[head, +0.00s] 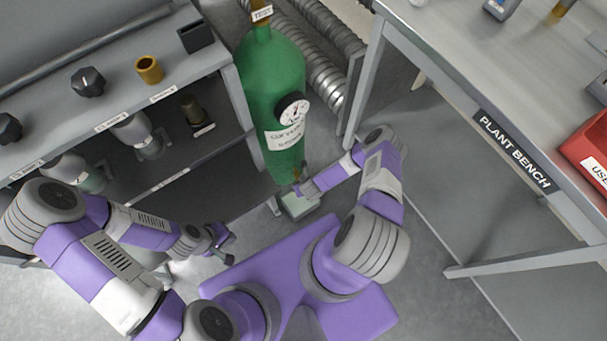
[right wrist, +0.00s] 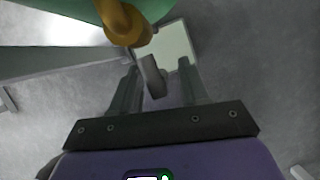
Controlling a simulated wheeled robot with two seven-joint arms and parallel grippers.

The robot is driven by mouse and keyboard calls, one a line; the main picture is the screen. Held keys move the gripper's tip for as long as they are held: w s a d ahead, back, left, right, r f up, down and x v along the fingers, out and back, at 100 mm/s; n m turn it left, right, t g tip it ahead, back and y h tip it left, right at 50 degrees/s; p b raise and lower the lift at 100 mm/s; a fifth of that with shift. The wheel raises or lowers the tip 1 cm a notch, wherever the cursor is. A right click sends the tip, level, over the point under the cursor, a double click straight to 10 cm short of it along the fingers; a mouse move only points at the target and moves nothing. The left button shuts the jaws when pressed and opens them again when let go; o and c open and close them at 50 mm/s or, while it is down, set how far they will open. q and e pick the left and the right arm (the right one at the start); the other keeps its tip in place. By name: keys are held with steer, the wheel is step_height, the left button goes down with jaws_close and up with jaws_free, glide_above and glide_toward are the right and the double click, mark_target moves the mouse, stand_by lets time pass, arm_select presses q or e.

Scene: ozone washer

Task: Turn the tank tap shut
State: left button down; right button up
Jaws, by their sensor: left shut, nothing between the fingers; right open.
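The green tank (head: 275,75) stands upright between the shelf and the bench, with a round gauge and a white label. At its foot is the brass tap (head: 297,174). In the right wrist view the brass tap body (right wrist: 124,24) has a flat grey lever (right wrist: 152,77) extending from it. My right gripper (right wrist: 159,66) is open, with the lever between its fingers nearer the left one; I cannot tell whether they touch. In the head view my right gripper (head: 301,190) is small beside the tap. My left gripper (head: 226,244) is shut and empty, low beside the shelf unit, away from the tank.
A pale square block (head: 300,204) lies on the floor below the tap. The grey shelf unit (head: 180,105) with knobs and canisters stands left. The plant bench (head: 470,60) with a red box (head: 590,150) stands right. Ribbed hoses (head: 312,55) run behind the tank.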

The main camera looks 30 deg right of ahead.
steer(key=shift+f, duration=0.1)
jaws_close()
stand_by(0.4)
